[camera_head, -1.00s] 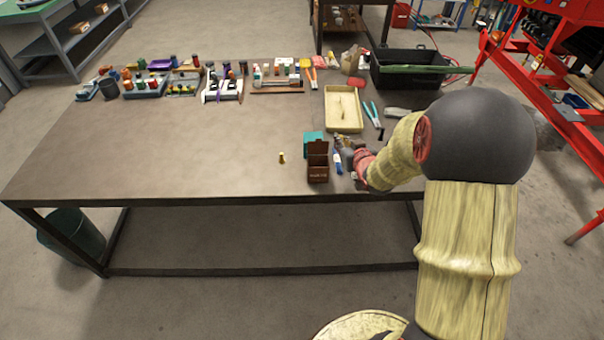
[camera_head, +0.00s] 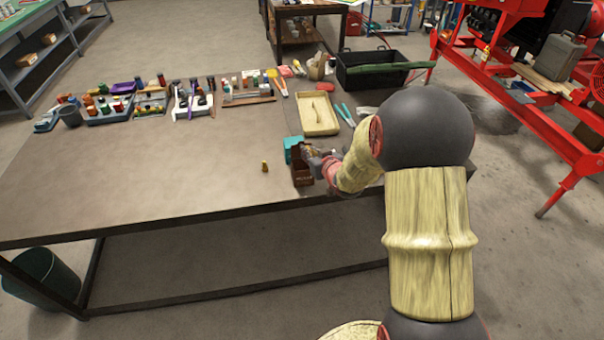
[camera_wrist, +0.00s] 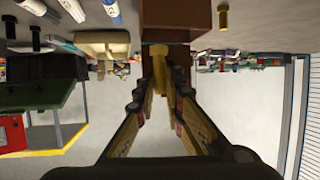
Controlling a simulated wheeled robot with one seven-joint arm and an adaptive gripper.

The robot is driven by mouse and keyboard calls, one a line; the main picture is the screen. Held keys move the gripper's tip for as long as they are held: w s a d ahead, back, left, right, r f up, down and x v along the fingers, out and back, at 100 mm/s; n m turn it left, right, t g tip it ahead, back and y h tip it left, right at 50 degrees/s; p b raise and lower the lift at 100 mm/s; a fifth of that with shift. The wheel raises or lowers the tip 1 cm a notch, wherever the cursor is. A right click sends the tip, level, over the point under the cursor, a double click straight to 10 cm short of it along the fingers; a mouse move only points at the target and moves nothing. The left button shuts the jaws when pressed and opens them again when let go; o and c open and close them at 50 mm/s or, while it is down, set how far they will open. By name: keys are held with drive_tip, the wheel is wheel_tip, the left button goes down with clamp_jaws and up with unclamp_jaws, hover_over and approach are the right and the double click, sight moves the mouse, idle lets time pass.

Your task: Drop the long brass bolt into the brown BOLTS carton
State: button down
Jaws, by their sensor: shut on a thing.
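The brown BOLTS carton (camera_head: 303,179) stands open near the table's front edge, and its brown wall also shows at the top of the wrist view (camera_wrist: 178,14). My gripper (camera_head: 317,160) is just right of the carton's upper part in the head view, and partly hidden by my wrist. In the wrist view, my gripper (camera_wrist: 164,76) is shut on a brass bolt (camera_wrist: 159,50) whose head shows at the fingertips, close to the carton. How far the bolt is above or inside the carton I cannot tell.
Another small brass bolt (camera_head: 265,166) stands on the table left of the carton. A teal box (camera_head: 291,145) is behind the carton. A cream tray (camera_head: 318,116), pliers (camera_head: 346,114) and a black crate (camera_head: 372,72) lie farther back. The table's left front is clear.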

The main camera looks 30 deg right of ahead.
wheel_tip(320, 180, down, 3)
drive_tip(key=shift+r+b, duration=0.2)
drive_tip(key=shift+b, duration=0.4)
drive_tip(key=c, duration=1.8)
unclamp_jaws()
drive_tip(key=shift+s, duration=0.1)
drive_tip(key=d+v, duration=0.1)
drive_tip(key=v, duration=1)
drive_tip(key=shift+s+a+r, duration=0.15)
drive_tip(key=shift+s+a, duration=0.25)
drive_tip(key=shift+a, duration=0.05)
